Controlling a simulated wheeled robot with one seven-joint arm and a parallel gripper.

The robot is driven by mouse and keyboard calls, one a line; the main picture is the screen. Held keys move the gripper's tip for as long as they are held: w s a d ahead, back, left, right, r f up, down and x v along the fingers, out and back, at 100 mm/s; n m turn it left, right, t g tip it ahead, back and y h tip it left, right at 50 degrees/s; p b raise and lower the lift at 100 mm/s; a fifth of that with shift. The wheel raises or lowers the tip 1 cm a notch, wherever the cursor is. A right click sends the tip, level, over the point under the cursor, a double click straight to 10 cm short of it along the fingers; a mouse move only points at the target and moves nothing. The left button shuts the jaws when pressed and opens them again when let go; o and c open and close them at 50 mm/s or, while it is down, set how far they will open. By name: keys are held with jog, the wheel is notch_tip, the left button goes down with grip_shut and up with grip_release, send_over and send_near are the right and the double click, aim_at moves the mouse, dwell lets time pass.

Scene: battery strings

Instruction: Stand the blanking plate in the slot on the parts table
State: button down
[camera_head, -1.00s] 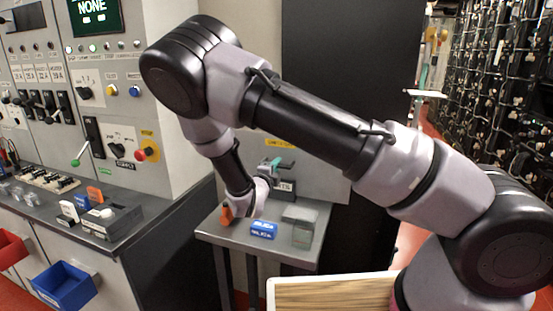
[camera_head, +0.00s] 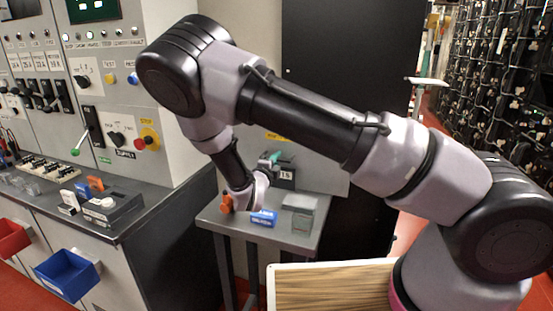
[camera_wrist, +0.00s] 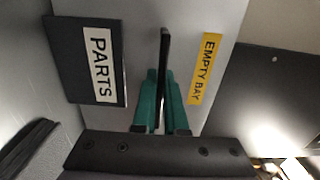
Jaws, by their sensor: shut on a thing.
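The blanking plate (camera_wrist: 164,55) is a thin dark plate, seen nearly edge-on in the wrist view. My gripper (camera_wrist: 160,95) is shut on it with its green fingers, and the plate sticks out past the fingertips. In the head view my gripper (camera_head: 271,159) is above the back of the grey parts table (camera_head: 285,238), beside the dark PARTS sign (camera_head: 285,178). The plate cannot be made out there. A grey block (camera_head: 300,202) stands at the table's right side; whether it holds the slot, I cannot tell.
A blue labelled block (camera_head: 263,217) lies at the table's front and an orange item (camera_head: 226,203) at its left. The PARTS sign (camera_wrist: 85,60) and a yellow EMPTY BAY label (camera_wrist: 204,68) flank the plate in the wrist view. A control desk (camera_head: 150,205) is left.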

jog(key=shift+f, duration=0.2)
jog(key=c, duration=0.9)
grip_release()
jog(key=shift+f, duration=0.15)
